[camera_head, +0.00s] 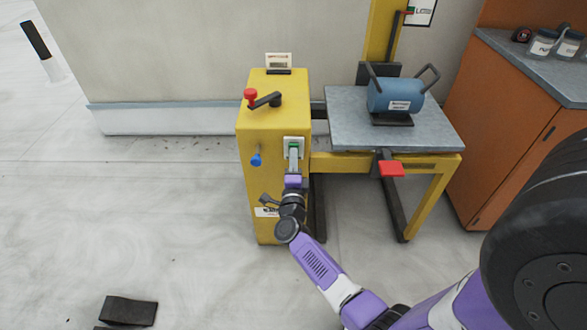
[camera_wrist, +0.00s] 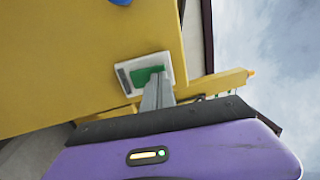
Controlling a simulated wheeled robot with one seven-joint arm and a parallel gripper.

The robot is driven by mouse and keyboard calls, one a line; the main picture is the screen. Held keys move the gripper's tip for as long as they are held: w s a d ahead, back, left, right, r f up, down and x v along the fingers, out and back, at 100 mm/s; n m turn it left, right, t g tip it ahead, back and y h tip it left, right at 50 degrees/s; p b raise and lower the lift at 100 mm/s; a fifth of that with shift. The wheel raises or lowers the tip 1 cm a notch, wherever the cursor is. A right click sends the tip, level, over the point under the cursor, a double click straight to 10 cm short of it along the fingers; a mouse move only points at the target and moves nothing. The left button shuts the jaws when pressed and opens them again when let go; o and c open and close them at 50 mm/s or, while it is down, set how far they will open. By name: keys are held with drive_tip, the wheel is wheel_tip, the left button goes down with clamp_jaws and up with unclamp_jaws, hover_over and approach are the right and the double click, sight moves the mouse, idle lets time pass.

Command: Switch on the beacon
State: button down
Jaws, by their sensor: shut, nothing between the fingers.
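A white switch plate (camera_head: 287,141) with a green part (camera_head: 294,145) is on the front of the yellow cabinet (camera_head: 262,195). The plate also shows in the wrist view (camera_wrist: 123,77), with its green part (camera_wrist: 145,75) and a dark grey strip beside it. My gripper (camera_head: 294,152) is shut and empty, its fingertips right in front of the green part. In the wrist view my fingers (camera_wrist: 158,80) overlap the green part and hide some of it. I cannot tell whether they touch it. I cannot pick out a beacon in either view.
A red knob on a black crank (camera_head: 265,100) is on the cabinet top, and a blue knob (camera_head: 256,160) is left of the plate. To the right stands a grey-topped table (camera_head: 345,120) with a blue handled cylinder (camera_head: 396,93) and a red pedal-like piece (camera_head: 391,169). The floor at left is mostly clear.

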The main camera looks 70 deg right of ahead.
drive_tip(key=shift+w+d, duration=0.1)
drive_tip(key=shift+d, duration=0.25)
drive_tip(key=shift+r, duration=0.15)
